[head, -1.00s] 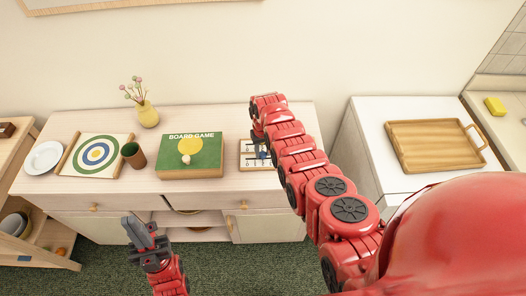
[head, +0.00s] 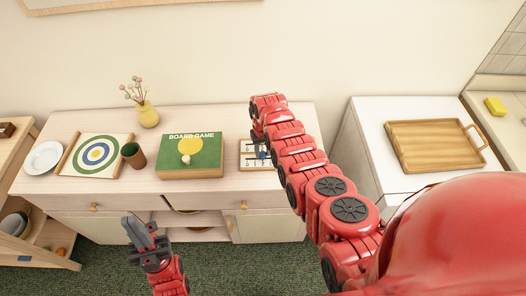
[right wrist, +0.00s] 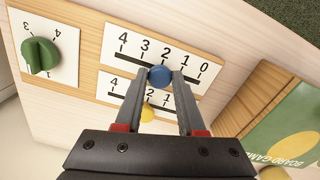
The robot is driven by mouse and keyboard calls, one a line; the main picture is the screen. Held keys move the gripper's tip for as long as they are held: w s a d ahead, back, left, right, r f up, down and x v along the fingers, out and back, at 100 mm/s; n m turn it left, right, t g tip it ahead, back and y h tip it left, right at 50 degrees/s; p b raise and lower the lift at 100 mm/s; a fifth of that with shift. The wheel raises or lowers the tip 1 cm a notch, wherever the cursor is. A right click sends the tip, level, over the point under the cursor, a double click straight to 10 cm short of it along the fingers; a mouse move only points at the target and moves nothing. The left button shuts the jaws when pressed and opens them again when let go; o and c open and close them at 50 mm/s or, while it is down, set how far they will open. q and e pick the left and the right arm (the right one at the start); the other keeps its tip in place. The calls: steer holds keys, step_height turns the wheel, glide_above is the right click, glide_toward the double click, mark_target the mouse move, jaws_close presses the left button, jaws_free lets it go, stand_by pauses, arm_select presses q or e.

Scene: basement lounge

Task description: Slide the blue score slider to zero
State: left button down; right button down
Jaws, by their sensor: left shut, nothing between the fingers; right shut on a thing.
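The score board (head: 246,147) lies on the cabinet top, partly hidden by my right arm in the head view. In the right wrist view, the blue score slider (right wrist: 160,76) sits on the upper slot, at about the 2 mark of a scale running 4 to 0, with 0 (right wrist: 203,69) to the right. My right gripper (right wrist: 161,78) is shut on the blue slider, a finger on each side. A yellow slider (right wrist: 148,113) sits on the lower scale, partly hidden by the gripper. My left gripper (head: 139,226) is shut and empty, low in front of the cabinet.
A green board game box (head: 190,166) lies left of the board. A green knob (right wrist: 41,55) on a numbered plate is on the other side. A cup (head: 134,155), a target board (head: 74,161) and a flower vase (head: 147,114) stand farther left.

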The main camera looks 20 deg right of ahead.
mark_target(246, 160)
steer(key=a+b, duration=0.1)
steer(key=a, duration=0.1)
steer(key=w+a+b, duration=0.1)
steer(key=b, duration=0.1)
steer(key=a+b, duration=0.2)
steer(key=shift+w+a+f, duration=0.3)
steer(key=shift+a+r, duration=0.2)
steer(key=shift+a, duration=0.1)
steer(key=shift+r, duration=0.1)
steer(key=c, duration=0.9)
jaws_free()
steer(key=o, duration=0.4)
steer(key=shift+w+a, duration=0.1)
steer(key=shift+a, duration=0.05)
